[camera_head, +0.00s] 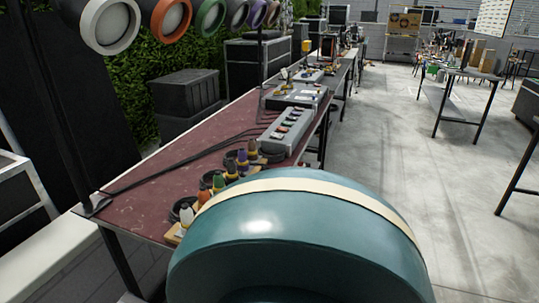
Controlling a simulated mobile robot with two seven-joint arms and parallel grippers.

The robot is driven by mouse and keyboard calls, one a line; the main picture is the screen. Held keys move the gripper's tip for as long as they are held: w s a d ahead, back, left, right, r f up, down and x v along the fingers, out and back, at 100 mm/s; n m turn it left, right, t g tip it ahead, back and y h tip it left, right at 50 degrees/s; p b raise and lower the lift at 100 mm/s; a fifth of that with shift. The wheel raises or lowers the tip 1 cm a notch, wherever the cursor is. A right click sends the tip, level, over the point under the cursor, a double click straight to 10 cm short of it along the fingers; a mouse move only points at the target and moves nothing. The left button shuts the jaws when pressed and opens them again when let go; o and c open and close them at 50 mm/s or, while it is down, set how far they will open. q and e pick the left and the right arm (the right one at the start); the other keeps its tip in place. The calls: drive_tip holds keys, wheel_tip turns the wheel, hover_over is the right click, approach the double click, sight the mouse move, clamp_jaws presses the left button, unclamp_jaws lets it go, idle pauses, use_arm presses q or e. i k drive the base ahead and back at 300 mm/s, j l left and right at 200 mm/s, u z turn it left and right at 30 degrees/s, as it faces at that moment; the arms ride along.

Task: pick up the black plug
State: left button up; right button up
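A row of small plugs with differently coloured tops stands along the near right edge of the dark red table (150,193). A dark plug (230,166) with a yellowish band stands in this row and looks black, but it is too small to be sure. A white plug (186,213) and an orange plug (204,194) stand nearer, with coiled dark cables beside them. Neither of my grippers is in view, so I cannot see where they are relative to the plugs.
A grey box (287,131) with coloured sockets sits behind the plugs. Black cables (160,172) run along the table. Large round lamps (107,22) hang above at the upper left. Open concrete floor (385,150) lies right of the table, with another table (462,74) beyond.

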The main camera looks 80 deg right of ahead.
sight(231, 171)
drive_tip(key=z, duration=2.3)
drive_tip(key=u, duration=3.15)
drive_tip(key=z, duration=3.15)
